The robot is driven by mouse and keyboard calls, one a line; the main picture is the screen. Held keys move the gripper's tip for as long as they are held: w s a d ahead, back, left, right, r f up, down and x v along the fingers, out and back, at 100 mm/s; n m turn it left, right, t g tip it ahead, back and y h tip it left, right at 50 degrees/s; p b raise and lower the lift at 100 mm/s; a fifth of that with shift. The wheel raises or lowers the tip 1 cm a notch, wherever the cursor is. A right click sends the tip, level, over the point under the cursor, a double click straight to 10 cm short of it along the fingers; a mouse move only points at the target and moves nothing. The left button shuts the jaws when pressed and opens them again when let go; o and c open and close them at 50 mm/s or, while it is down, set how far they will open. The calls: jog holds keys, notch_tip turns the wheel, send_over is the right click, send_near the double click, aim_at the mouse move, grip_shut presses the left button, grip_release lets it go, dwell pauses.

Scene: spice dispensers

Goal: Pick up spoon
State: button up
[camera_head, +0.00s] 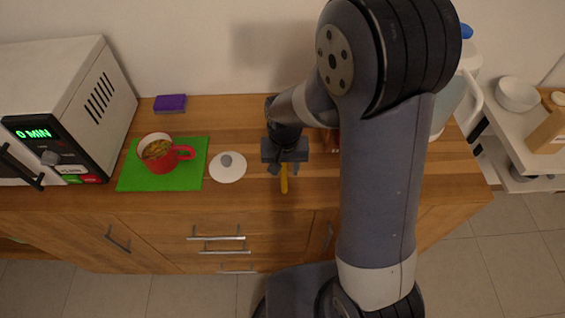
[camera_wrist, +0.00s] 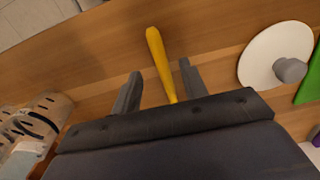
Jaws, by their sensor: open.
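The spoon shows as a yellow handle (camera_head: 284,178) on the wooden counter, pointing toward the front edge. Its other end is hidden under my gripper. In the wrist view the yellow handle (camera_wrist: 159,62) lies between the two fingers, and its lower part runs out of sight behind the gripper body. My gripper (camera_head: 283,169) is open above the counter, over the spoon. In the wrist view my gripper (camera_wrist: 160,84) has one finger on each side of the handle, with gaps on both sides. The height of the fingers above the counter is hard to tell.
A white lid with a grey knob (camera_head: 228,168) lies just left of my gripper. A red mug (camera_head: 160,153) stands on a green mat (camera_head: 191,179). A microwave (camera_head: 84,97) and a purple sponge (camera_head: 170,103) are further left. A white jug (camera_head: 467,75) stands right, partly behind my arm.

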aim_at(284, 177)
jog(key=shift+f, duration=1.75)
jog(key=shift+c, duration=0.3)
grip_shut()
